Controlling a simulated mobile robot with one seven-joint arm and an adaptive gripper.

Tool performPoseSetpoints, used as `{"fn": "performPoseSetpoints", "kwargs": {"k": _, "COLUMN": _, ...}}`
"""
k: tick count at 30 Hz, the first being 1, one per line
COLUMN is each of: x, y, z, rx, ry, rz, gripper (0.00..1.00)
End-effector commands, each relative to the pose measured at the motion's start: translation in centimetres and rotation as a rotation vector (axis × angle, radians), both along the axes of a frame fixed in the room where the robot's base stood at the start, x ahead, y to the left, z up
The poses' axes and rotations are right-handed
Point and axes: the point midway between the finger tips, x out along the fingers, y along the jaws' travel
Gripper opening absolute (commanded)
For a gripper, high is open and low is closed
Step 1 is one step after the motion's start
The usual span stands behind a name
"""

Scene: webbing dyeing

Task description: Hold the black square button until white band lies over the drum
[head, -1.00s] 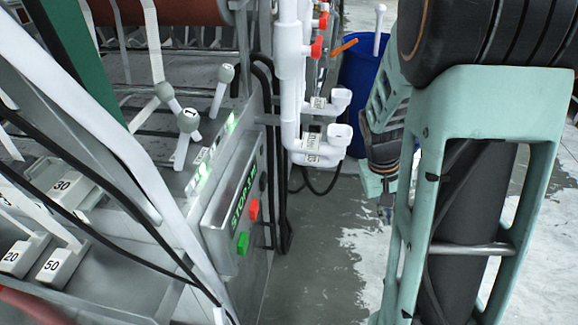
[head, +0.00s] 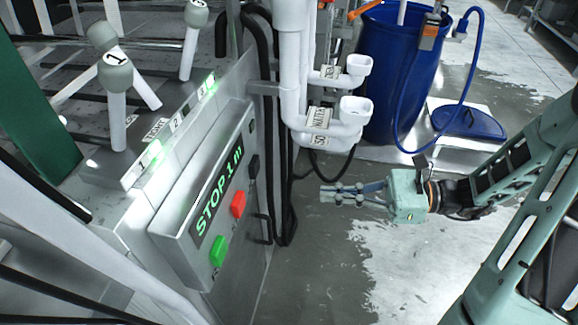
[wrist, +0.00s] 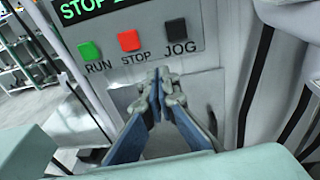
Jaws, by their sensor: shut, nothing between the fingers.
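The black square button (wrist: 183,46), labelled JOG, sits on the grey control panel (wrist: 190,15) right of the red STOP button (wrist: 129,41) and green RUN button (wrist: 89,52). The black button also shows in the head view (head: 253,166). My gripper (head: 332,193) is shut and empty, to the right of the panel and apart from it. In the wrist view its fingertips (wrist: 158,84) lie below the black and red buttons. White bands (head: 114,14) show at the upper left. I cannot make out a drum now.
Levers with grey knobs (head: 115,76) stand above the panel. White pipes (head: 291,70) and black hoses are just beyond it. A blue barrel (head: 392,70) stands behind my gripper. Wet floor (head: 325,260) below is clear.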

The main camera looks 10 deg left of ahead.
Motion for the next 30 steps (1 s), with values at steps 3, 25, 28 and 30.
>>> {"fn": "performPoseSetpoints", "kwargs": {"k": 3, "x": 1.3, "y": -0.2, "z": 0.9, "rx": 0.076, "ry": 0.016, "rz": -0.059, "gripper": 0.00}}
{"fn": "performPoseSetpoints", "kwargs": {"k": 25, "x": 2.0, "y": 3.1, "z": 1.2, "rx": 0.104, "ry": 0.021, "rz": -0.077, "gripper": 0.00}}
{"fn": "performPoseSetpoints", "kwargs": {"k": 28, "x": 2.1, "y": 5.3, "z": 1.2, "rx": 0.103, "ry": 0.021, "rz": -0.076, "gripper": 0.00}}
{"fn": "performPoseSetpoints", "kwargs": {"k": 30, "x": 2.2, "y": 6.9, "z": 1.2, "rx": 0.103, "ry": 0.022, "rz": -0.076, "gripper": 0.00}}
